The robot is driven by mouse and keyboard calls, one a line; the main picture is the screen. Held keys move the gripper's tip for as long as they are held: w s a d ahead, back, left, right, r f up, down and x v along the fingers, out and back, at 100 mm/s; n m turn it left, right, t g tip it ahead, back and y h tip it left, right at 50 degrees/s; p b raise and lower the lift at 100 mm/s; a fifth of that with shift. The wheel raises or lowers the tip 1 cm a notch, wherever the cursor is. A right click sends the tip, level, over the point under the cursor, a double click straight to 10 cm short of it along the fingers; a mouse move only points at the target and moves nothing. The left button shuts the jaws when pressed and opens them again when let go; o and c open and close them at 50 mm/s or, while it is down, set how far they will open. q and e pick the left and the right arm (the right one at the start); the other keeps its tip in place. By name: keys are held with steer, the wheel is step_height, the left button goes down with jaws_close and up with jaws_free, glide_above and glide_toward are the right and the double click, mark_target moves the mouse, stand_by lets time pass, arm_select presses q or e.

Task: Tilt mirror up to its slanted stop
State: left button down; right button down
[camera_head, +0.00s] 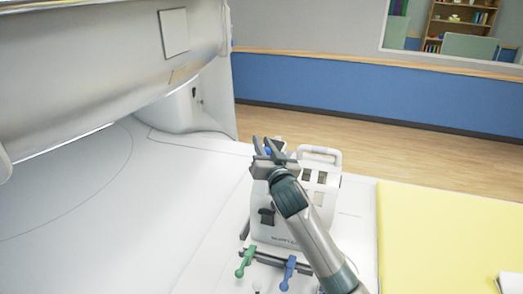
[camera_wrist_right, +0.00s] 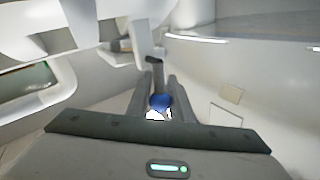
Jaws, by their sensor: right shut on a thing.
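My right gripper (camera_head: 266,150) is at the top of a white boxy device (camera_head: 265,228) on the patient table. Its fingers are closed around a small blue knob, which shows between them in the wrist view (camera_wrist_right: 160,103). A small dark panel (camera_head: 279,144) beside the fingertips may be the mirror; its tilt is hard to judge because my gripper covers part of it. In the wrist view, a dark, pale-framed panel (camera_wrist_right: 28,92) lies at the left; I cannot tell whether it is the mirror. My left gripper is out of view.
The large white magnet housing (camera_head: 100,60) overhangs the left side. A green handle (camera_head: 243,264) and a blue handle (camera_head: 288,272) stand at the device's front. A yellow pad (camera_head: 440,240) lies to the right. White table surface (camera_head: 150,220) is clear at left.

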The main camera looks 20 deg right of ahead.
steer(key=m+t+b, duration=0.1)
steer(key=m+b, duration=0.1)
steer(key=b, duration=0.1)
steer(key=s+d+m+t+h+b, duration=0.1)
steer(key=m+b, duration=0.1)
steer(key=b, duration=0.1)
steer(key=d+m+h+b, duration=0.1)
steer(key=m+b, duration=0.1)
steer(key=b, duration=0.1)
steer(key=shift+s+f+t, duration=0.2)
steer(key=shift+f+t, duration=0.1)
steer(key=shift+t, duration=0.1)
steer(key=shift+s+d+r+m+t+h+b, duration=0.1)
steer(key=shift+d+m+t+h+b, duration=0.1)
steer(key=shift+m+h+b, duration=0.35)
steer(key=shift+s+d+m+t+h+b, duration=0.15)
steer(key=shift+m+t+h+b, duration=0.1)
steer(key=shift+m+b, duration=0.45)
steer(key=c, duration=1.6)
jaws_free()
steer(key=shift+r, duration=0.1)
